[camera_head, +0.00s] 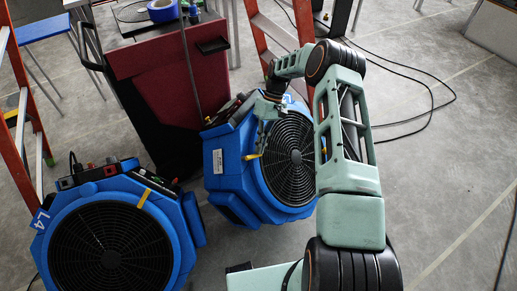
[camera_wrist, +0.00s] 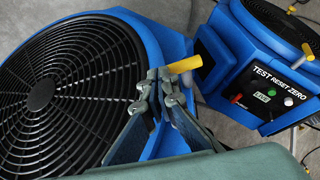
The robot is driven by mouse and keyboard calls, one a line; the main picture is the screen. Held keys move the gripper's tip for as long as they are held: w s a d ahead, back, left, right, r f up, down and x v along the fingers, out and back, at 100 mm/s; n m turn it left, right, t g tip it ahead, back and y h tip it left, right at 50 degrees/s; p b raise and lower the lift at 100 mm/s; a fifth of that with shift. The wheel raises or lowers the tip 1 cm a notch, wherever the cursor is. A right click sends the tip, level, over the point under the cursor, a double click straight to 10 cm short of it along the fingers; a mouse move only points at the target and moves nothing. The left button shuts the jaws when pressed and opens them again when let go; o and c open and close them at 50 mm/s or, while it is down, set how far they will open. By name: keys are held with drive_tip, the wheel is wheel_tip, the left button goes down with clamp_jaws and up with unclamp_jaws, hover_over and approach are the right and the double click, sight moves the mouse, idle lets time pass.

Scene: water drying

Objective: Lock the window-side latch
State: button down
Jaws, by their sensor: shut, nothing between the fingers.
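A yellow latch handle (camera_head: 251,157) is on the front edge of the right blue fan (camera_head: 228,166). It also shows in the wrist view (camera_wrist: 186,64), pointing right from the fan's (camera_wrist: 165,35) edge. My gripper (camera_head: 261,146) is in front of this fan, with its tips close to the handle. In the wrist view my gripper (camera_wrist: 165,78) is shut and empty, its tips just below and left of the handle. I cannot tell whether they touch. A second yellow latch (camera_head: 145,198) is on the left blue fan (camera_head: 187,225). Which latch is window-side is not shown.
The left fan carries a control panel (camera_wrist: 272,92) marked TEST, RESET, ZERO. A dark red cabinet (camera_head: 160,75) stands behind the fans. Orange ladders (camera_head: 275,30) stand at the back and left. Black cables (camera_head: 425,80) cross the otherwise open floor at right.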

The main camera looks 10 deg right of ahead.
drive_tip(key=shift+a+r, duration=0.15)
drive_tip(key=shift+s+a+p, duration=0.4)
drive_tip(key=shift+s+a, duration=0.05)
drive_tip(key=shift+s, duration=0.2)
drive_tip(key=shift+w+d+r+p, duration=0.2)
drive_tip(key=shift+r+p, duration=0.1)
drive_tip(key=shift+r, duration=0.25)
drive_tip(key=d+p+v, duration=0.1)
drive_tip(key=v, duration=1.1)
drive_tip(key=shift+w+d, duration=0.15)
drive_tip(key=shift+w, duration=0.3)
